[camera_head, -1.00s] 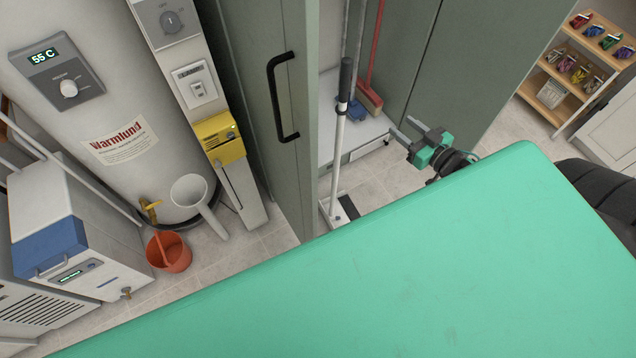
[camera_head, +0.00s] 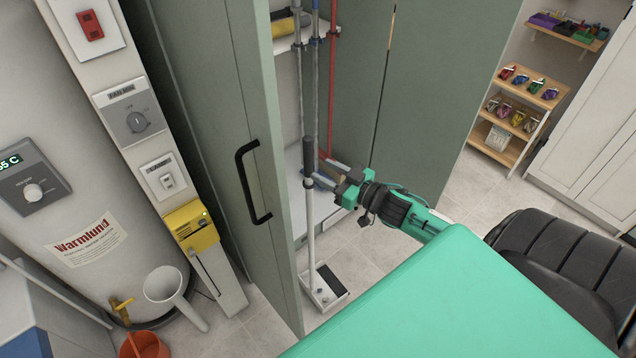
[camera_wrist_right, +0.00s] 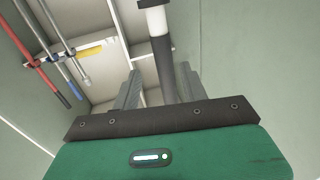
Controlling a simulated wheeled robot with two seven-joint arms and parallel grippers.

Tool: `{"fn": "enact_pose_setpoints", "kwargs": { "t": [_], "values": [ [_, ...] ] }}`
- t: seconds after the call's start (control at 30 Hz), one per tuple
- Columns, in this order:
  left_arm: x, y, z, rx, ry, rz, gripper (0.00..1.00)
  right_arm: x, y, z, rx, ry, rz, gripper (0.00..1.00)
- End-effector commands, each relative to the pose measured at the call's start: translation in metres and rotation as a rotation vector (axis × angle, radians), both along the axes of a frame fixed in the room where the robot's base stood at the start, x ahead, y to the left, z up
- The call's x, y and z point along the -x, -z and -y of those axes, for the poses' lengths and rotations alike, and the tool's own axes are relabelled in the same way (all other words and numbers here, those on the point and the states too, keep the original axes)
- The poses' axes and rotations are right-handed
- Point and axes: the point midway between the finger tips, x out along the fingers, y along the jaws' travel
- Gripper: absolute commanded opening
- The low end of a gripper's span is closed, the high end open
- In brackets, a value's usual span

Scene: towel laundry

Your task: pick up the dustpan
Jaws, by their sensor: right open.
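My right gripper (camera_head: 322,173) is open at the lower end of the grip, coming from the right. In the right wrist view the dark grip (camera_wrist_right: 165,68) runs between the two grey fingers, which are apart. Whether a finger touches it, I cannot tell. My left gripper is in neither view.
An open cabinet door with a black handle (camera_head: 252,182) stands just left of the dustpan. Poles, one red (camera_head: 331,80), stand inside the cabinet behind it. A wooden shelf (camera_head: 512,150) is at right.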

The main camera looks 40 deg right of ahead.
Motion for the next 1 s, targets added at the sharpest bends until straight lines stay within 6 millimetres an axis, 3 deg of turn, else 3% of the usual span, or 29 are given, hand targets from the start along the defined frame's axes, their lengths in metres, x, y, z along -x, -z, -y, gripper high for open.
{"fn": "enact_pose_setpoints", "kwargs": {
  "t": [0.23, 0.6, 0.93, 1.0],
  "values": [
    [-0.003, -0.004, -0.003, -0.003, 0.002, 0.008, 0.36, -0.011, -0.002, -0.005, -0.001, 0.000, 0.001, 0.44],
    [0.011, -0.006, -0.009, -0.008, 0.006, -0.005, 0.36, -0.047, -0.002, -0.021, -0.001, 0.000, 0.000, 0.44],
    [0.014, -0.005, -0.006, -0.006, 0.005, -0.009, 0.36, -0.051, -0.001, -0.023, -0.001, 0.000, -0.001, 0.44],
    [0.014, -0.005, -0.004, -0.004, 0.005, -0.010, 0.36, -0.051, -0.001, -0.022, -0.001, 0.000, -0.001, 0.34]
  ]
}}
